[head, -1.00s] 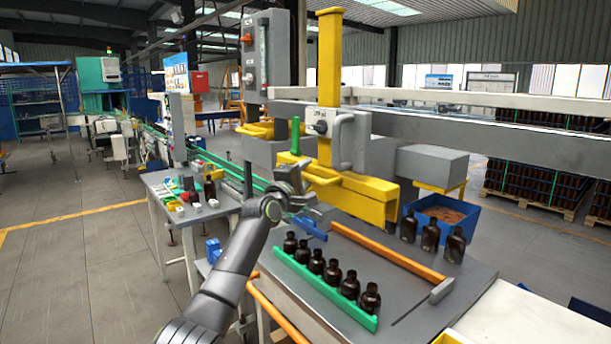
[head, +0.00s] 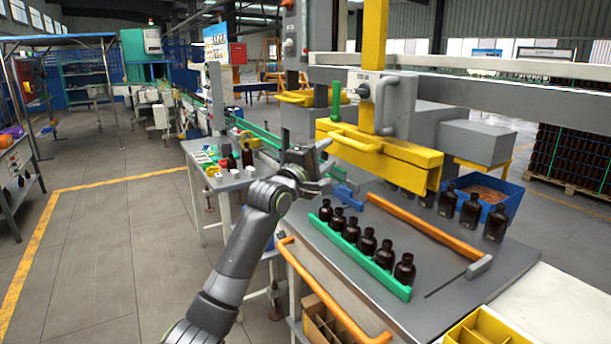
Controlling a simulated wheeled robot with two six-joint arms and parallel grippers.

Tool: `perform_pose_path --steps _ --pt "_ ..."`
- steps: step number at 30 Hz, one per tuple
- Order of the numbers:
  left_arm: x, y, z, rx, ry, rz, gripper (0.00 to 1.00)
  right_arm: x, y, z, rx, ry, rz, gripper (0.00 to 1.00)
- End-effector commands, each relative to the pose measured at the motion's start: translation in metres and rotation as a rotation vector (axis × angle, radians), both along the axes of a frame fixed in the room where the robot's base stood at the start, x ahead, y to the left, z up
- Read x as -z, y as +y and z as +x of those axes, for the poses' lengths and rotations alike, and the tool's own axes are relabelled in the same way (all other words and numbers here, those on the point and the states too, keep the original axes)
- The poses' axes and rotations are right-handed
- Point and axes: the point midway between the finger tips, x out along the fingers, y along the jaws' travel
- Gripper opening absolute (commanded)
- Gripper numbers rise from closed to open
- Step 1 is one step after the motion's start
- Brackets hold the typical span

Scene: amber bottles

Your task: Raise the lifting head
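The lifting head is a yellow beam (head: 385,160) on a yellow upright post (head: 374,35), with a grey curved handle (head: 392,103) on its front. The beam hangs above the grey worktable, behind a row of several amber bottles (head: 366,244) standing upright along a green rail (head: 352,255). My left gripper (head: 322,168) is at the left end of the beam, close to a yellow bar that sticks out there. Its fingers look spread apart with nothing between them. I cannot tell whether it touches the bar. My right gripper is not in view.
Several more amber bottles (head: 469,210) stand at the right, before a blue bin (head: 490,190). An orange rail (head: 425,225) crosses the table and an orange bar (head: 330,300) runs along its left edge. A side table (head: 228,180) stands at the left. Floor further left is open.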

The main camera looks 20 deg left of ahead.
Motion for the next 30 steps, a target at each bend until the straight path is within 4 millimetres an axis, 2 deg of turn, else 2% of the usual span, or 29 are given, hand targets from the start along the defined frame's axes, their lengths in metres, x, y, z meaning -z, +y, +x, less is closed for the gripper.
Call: perform_pose_path --steps 9,15,30 --pt "0.010 0.013 -0.047 -0.001 -0.003 0.002 0.40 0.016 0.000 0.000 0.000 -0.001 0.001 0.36" --pt "0.012 0.018 -0.066 -0.001 -0.004 0.002 0.40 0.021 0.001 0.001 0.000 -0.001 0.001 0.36" --pt "0.012 0.019 -0.073 0.000 -0.002 -0.001 0.40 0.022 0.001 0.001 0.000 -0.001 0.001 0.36"
